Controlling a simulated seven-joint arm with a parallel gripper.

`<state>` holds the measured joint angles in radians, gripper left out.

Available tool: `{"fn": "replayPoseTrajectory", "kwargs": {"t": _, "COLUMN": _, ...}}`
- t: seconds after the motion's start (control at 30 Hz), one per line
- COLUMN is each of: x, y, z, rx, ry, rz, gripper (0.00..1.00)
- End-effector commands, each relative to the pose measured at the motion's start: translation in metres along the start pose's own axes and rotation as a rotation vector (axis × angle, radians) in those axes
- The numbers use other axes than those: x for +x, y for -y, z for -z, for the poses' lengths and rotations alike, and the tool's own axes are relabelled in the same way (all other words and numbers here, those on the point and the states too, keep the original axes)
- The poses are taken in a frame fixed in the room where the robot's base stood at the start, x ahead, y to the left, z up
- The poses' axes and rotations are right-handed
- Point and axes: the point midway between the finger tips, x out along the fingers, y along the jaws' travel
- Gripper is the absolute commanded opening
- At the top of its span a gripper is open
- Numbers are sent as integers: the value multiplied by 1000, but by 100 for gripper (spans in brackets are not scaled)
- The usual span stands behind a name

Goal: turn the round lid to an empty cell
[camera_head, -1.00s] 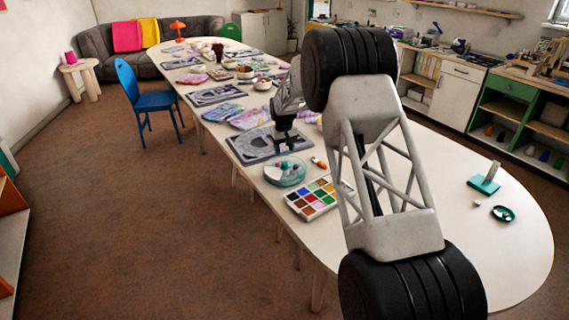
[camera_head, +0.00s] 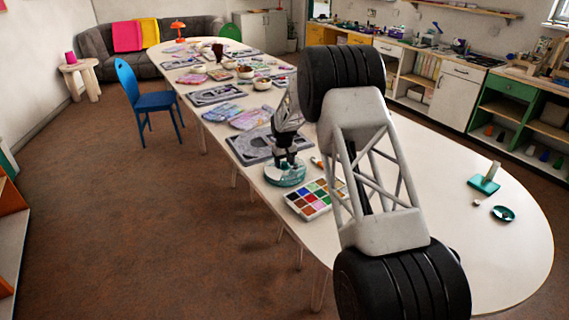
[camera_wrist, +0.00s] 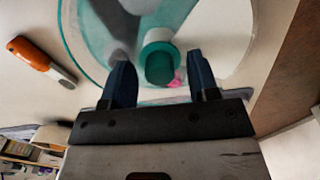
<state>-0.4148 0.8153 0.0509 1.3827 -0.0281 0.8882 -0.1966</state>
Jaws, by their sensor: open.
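The round lid (camera_head: 286,178) is a clear, teal-tinted disc near the front-left table edge. In the wrist view the lid (camera_wrist: 82,40) fills the upper middle, with a teal upright knob (camera_wrist: 160,62) on it. A small pink bead (camera_wrist: 175,80) shows beside the knob. My gripper (camera_head: 285,162) is over the lid. In the wrist view my open gripper (camera_wrist: 160,82) has one dark finger on each side of the knob, with gaps between. The cells under the lid are mostly hidden by shadow and my gripper.
A tool with an orange handle (camera_wrist: 30,54) lies left of the lid in the wrist view. A colour-square box (camera_head: 315,198) is in front of the lid, and a grey bead board (camera_head: 250,146) behind it. A teal stand (camera_head: 484,184) and small teal dish (camera_head: 503,213) are far right.

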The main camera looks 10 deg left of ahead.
Motion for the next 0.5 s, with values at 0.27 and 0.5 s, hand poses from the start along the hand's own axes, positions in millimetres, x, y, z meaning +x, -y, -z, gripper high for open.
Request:
{"fn": "replayPoseTrajectory", "kwargs": {"t": 0.27, "x": 0, "y": 0, "z": 0, "rx": 0, "ry": 0, "rz": 0, "gripper": 35}}
{"fn": "replayPoseTrajectory", "kwargs": {"t": 0.5, "x": 0, "y": 0, "z": 0, "rx": 0, "ry": 0, "rz": 0, "gripper": 0}}
